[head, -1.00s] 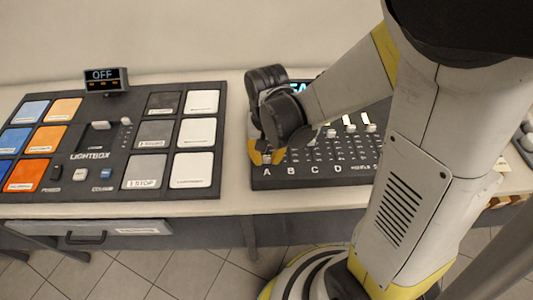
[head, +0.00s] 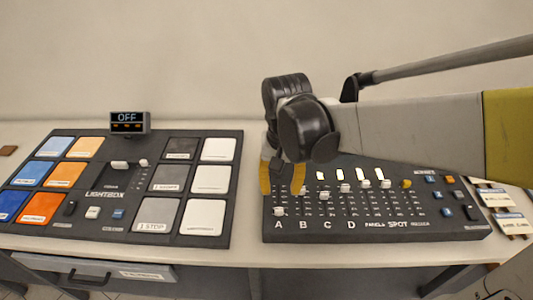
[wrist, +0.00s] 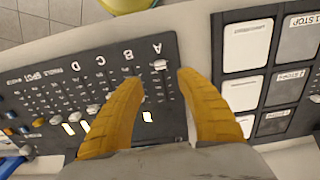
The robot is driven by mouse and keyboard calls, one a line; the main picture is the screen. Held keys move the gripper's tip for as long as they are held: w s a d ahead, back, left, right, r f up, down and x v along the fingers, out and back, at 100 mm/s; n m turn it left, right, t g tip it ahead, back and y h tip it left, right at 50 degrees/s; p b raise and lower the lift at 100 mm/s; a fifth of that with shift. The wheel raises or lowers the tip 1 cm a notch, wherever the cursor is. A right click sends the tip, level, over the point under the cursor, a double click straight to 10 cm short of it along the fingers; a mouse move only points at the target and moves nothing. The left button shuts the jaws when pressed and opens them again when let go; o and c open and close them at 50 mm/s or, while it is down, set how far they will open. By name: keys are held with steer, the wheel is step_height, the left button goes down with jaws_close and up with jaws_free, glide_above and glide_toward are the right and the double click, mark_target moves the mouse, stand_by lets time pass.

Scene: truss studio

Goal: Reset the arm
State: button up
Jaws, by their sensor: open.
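My gripper (head: 283,180) has two yellow-orange fingers, pointing down over the left end of the fader console (head: 375,226), near columns A and B. In the wrist view the fingers (wrist: 160,85) stand apart with nothing between their tips. The white slider of column A (wrist: 159,65) shows in the gap between them. It also shows just below the fingers in the head view (head: 279,211). I cannot tell whether a fingertip touches the console. My arm comes in from the right and hides part of the console's back.
To the left is the lightbox panel (head: 120,221) with blue, orange, grey and white tiles. A small display reading OFF (head: 130,122) stands behind it. Labelled cards (head: 493,196) lie right of the console. A drawer (head: 90,272) is under the table's front.

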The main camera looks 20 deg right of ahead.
steer(key=shift+r, duration=0.8)
steer(key=s+d+r+n+t, duration=0.2)
steer(key=s+r+n+t, duration=0.1)
steer(key=s+t, duration=0.2)
steer(key=shift+s+d+r+n+t+b, duration=0.2)
steer(key=shift+r+n+t+b, duration=0.15)
steer(key=shift+t, duration=0.75)
stand_by(2.5)
